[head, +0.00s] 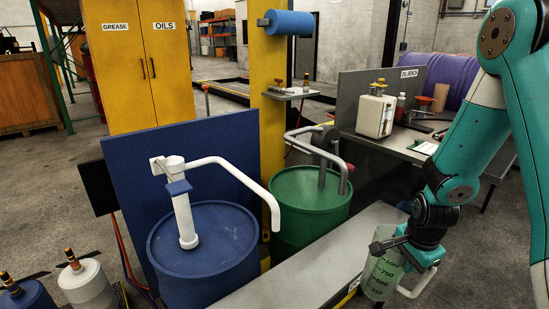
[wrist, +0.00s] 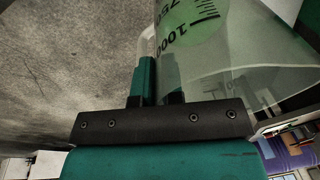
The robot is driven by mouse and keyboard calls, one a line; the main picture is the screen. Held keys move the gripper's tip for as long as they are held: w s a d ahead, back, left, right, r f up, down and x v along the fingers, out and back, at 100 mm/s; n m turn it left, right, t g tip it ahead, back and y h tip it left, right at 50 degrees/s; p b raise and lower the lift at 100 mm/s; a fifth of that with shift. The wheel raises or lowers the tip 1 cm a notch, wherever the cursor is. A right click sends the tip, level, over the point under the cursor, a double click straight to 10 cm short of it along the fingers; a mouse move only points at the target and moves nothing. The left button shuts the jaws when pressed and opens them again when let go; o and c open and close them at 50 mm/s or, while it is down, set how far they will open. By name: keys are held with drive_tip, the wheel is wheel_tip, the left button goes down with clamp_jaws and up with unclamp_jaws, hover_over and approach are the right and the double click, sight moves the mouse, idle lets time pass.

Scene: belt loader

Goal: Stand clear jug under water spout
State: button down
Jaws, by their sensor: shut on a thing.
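The clear jug (head: 381,273), marked with a scale up to 1000, is upright in the head view at the lower right. My gripper (head: 402,252) is shut on it near its top, on the handle side. The wrist view shows the jug (wrist: 235,65) close up, with one finger between its wall and its pale handle. A white pump with a long curved spout (head: 240,172) stands on a blue drum (head: 208,262), left of the jug. A grey spout (head: 345,180) rises from a green drum (head: 305,215). I cannot read which spout is for water.
A grey ledge (head: 290,282) runs in front of the drums, left of the jug. A yellow post (head: 270,120) and blue panel (head: 100,170) stand behind the blue drum. A workbench (head: 400,150) with a white canister (head: 375,117) is behind. Open floor lies at right.

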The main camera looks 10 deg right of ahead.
sight(381, 262)
drive_tip(key=a+n+p, duration=0.1)
drive_tip(key=a+n, duration=0.1)
drive_tip(key=w+a+n+p, duration=0.1)
drive_tip(key=a+n, duration=0.1)
drive_tip(key=n, duration=0.1)
drive_tip(key=w+a+n+y+p, duration=0.1)
drive_tip(key=a+n, duration=0.1)
drive_tip(key=shift+w+f+n, duration=0.1)
drive_tip(key=shift+f+n, duration=0.15)
drive_tip(key=shift+n, duration=0.15)
drive_tip(key=a+f+n+y+p, duration=0.1)
drive_tip(key=a+n+p, duration=0.1)
drive_tip(key=a+n, duration=0.4)
drive_tip(key=shift+w+a+f+n+g+y, duration=0.3)
drive_tip(key=shift+w+n, duration=0.15)
drive_tip(key=shift+n, duration=1.25)
